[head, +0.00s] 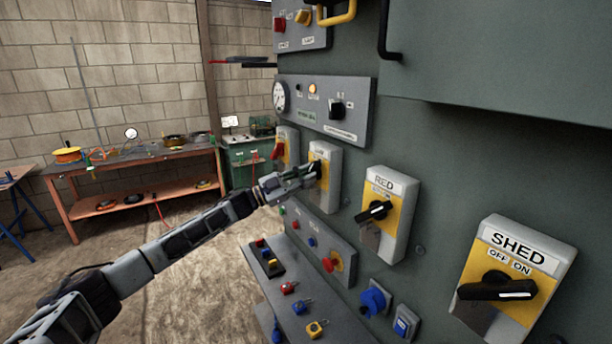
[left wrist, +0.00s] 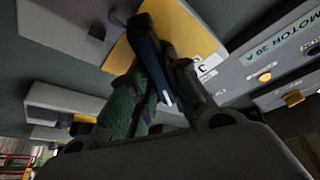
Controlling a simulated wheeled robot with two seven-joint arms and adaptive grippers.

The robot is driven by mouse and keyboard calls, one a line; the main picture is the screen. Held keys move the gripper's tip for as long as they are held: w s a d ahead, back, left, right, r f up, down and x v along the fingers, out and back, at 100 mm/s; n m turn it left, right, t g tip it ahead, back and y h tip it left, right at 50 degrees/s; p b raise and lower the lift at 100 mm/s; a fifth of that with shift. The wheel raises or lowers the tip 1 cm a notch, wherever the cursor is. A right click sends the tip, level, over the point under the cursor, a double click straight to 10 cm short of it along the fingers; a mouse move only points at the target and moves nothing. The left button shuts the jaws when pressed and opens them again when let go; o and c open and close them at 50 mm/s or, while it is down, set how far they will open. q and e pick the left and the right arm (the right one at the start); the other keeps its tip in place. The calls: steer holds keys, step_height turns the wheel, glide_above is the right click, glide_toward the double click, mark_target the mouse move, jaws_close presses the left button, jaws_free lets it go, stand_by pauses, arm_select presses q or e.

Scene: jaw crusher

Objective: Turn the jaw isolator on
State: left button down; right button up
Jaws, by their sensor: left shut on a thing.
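The isolator (head: 327,190) that my left gripper holds is a grey box with a yellow plate, left of the RED isolator in the head view. Its label is too small to read there. My left gripper (head: 308,173) reaches its front from the left. In the left wrist view, the green-padded fingers (left wrist: 150,105) are shut on the black handle (left wrist: 146,45), over the yellow plate (left wrist: 185,28). The label there is partly covered, so I cannot read the name or the handle's setting. My right gripper is not in view.
The RED isolator (head: 388,215) and SHED isolator (head: 515,277) stand to the right on the green panel. Another isolator with a red handle (head: 278,150) is to the left. Below is a shelf with padlocks (head: 289,288). A workbench (head: 135,180) stands at the back left.

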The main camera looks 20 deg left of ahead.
arm_select(q)
steer(key=shift+m+g, duration=0.8)
steer(key=shift+m, duration=0.8)
steer(key=c, duration=1.4)
jaws_free()
steer(key=shift+o, duration=0.2)
steer(key=v, duration=1.2)
steer(key=shift+f, duration=0.3)
